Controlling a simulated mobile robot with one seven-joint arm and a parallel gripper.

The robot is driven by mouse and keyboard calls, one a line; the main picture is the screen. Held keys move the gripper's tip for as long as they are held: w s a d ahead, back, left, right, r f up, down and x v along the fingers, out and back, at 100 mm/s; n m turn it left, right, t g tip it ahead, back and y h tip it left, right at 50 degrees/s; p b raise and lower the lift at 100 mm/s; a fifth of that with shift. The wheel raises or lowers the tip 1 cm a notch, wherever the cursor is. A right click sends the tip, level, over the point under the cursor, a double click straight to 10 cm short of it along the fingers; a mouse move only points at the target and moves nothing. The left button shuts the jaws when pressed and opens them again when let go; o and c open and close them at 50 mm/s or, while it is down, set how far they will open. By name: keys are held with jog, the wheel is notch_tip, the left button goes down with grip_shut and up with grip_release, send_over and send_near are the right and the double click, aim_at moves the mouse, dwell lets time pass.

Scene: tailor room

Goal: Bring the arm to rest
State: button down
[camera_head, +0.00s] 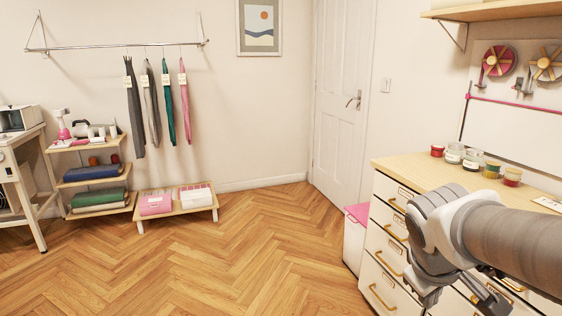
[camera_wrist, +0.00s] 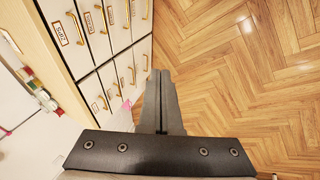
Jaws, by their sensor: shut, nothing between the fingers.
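My gripper (camera_wrist: 160,75) shows in the wrist view with its two dark fingers together and nothing between them. It hangs over the wood floor, just beside the drawer fronts of the cabinet (camera_wrist: 110,50). In the head view my arm reaches in from the right edge, in front of the drawer cabinet (camera_head: 387,217). The fingertips cannot be made out clearly there. My gripper touches nothing that I can see.
Several small jars (camera_head: 472,160) stand on the cabinet top. A bin with a pink lid (camera_head: 355,240) stands beside the cabinet. A low rack (camera_head: 178,209) and a shelf unit (camera_head: 98,182) stand along the left and back. The herringbone floor (camera_head: 230,260) is clear in the middle.

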jog(key=s+a+r+m+t+y, duration=0.2)
jog(key=s+a+m+y, duration=0.2)
jog(key=s+a, duration=0.5)
notch_tip(320, 180, up, 21)
jog(key=a+p, duration=0.1)
jog(key=p, duration=2)
jog(key=shift+w+a+f, duration=0.15)
jog(key=shift+w+a, duration=0.05)
jog(key=shift+w, duration=0.05)
